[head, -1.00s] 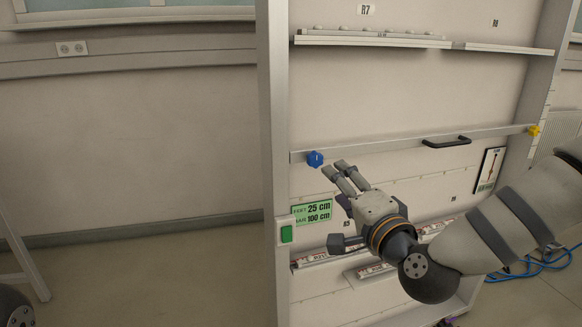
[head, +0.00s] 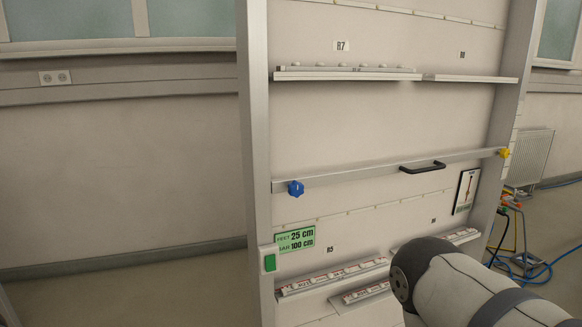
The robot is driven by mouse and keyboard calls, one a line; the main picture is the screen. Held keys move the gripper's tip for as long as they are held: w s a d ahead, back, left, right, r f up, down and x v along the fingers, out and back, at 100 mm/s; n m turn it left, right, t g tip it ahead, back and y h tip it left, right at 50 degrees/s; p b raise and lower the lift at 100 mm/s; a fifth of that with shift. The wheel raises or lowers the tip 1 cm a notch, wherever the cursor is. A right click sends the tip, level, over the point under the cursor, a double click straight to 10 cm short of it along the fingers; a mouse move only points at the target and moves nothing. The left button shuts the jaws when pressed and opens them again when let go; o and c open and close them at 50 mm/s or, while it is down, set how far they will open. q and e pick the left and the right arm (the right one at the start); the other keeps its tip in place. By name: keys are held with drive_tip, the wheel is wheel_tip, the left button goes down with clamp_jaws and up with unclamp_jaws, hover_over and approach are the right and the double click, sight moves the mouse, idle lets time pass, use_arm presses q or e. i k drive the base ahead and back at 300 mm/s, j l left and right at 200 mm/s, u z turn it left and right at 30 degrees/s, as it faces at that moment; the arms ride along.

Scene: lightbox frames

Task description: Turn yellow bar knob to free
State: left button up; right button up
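The yellow knob (head: 504,153) sits at the right end of the long metal bar (head: 350,171), beside the frame's right upright. It is small, and its turn angle is too fine to tell. A blue knob (head: 296,188) sits at the bar's left end. A black handle (head: 422,167) is fixed on the bar between them. My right arm comes in at the lower right, below the bar, with its gripper out of the picture. My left gripper is not in view. Nothing of mine touches either knob.
A panel frame with shelves (head: 345,75) holds the bar. Lower ledges (head: 335,276) carry printed strips. A green switch (head: 269,262) is on the left upright. Blue cables (head: 525,265) lie on the floor at right, near a radiator (head: 530,157). The floor at left is clear.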

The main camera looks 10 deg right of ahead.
sight(504, 154)
drive_tip(key=z, duration=1.3)
drive_tip(key=i+l+z, duration=0.75)
drive_tip(key=i, duration=0.15)
drive_tip(key=i+z, duration=0.4)
drive_tip(key=i+l+u, duration=0.2)
drive_tip(key=i+u, duration=0.15)
drive_tip(key=i, duration=0.3)
drive_tip(key=i+l+u, duration=0.35)
drive_tip(key=i, duration=0.3)
drive_tip(key=i+l+u, duration=0.3)
drive_tip(key=i+l, duration=0.25)
